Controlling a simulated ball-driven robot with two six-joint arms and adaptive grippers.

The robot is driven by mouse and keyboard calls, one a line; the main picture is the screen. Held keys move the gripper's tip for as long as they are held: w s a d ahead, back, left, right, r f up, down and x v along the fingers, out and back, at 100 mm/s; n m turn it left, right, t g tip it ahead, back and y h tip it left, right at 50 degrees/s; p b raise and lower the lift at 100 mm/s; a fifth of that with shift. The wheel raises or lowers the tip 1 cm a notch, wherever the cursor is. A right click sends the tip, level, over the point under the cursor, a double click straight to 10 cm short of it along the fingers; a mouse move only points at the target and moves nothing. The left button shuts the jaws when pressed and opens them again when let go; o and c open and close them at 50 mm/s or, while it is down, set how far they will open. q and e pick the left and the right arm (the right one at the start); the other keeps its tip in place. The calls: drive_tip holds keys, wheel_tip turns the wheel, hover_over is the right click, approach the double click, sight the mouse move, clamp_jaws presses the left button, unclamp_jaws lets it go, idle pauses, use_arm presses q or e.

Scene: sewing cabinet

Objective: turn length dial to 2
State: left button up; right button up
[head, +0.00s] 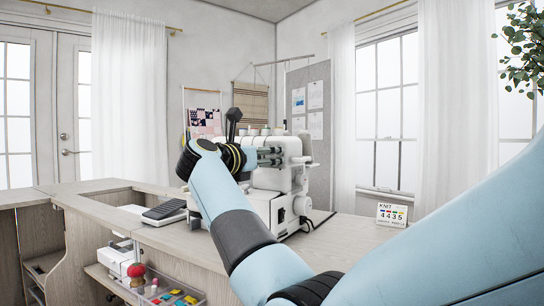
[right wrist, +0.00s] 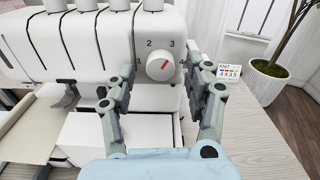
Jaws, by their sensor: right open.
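The white sewing machine (head: 284,178) stands on the worktop, partly hidden behind my right arm in the head view. In the right wrist view its front (right wrist: 80,50) carries a round white length dial (right wrist: 160,67) with the numbers 1 to 4 around it. The dial's red mark points up and right, toward the 3 to 4 side. My right gripper (right wrist: 162,76) is open, its fingers on either side of the dial and apart from it. It also shows in the head view (head: 270,156), in front of the machine. My left gripper is not in view.
A small card (head: 392,214) reading KNIT and 4435 stands on the worktop (head: 345,232) to the right. A dark pedal-like device (head: 164,210) lies left of the machine. A tray of coloured items (head: 172,296) is below. A potted plant (right wrist: 270,68) stands beyond the worktop.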

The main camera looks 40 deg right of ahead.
drive_tip(key=shift+w+d, duration=0.2)
drive_tip(key=shift+d, duration=0.25)
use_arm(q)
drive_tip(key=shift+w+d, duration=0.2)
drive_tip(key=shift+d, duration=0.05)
use_arm(e)
drive_tip(key=shift+c, duration=0.2)
clamp_jaws()
use_arm(q)
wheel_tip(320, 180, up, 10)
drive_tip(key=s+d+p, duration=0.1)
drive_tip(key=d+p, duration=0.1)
drive_tip(key=p, duration=1)
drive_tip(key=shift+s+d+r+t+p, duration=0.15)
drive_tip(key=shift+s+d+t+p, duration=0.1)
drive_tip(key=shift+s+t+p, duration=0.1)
use_arm(e)
drive_tip(key=shift+r+n, duration=0.1)
drive_tip(key=shift+n, duration=5.9)
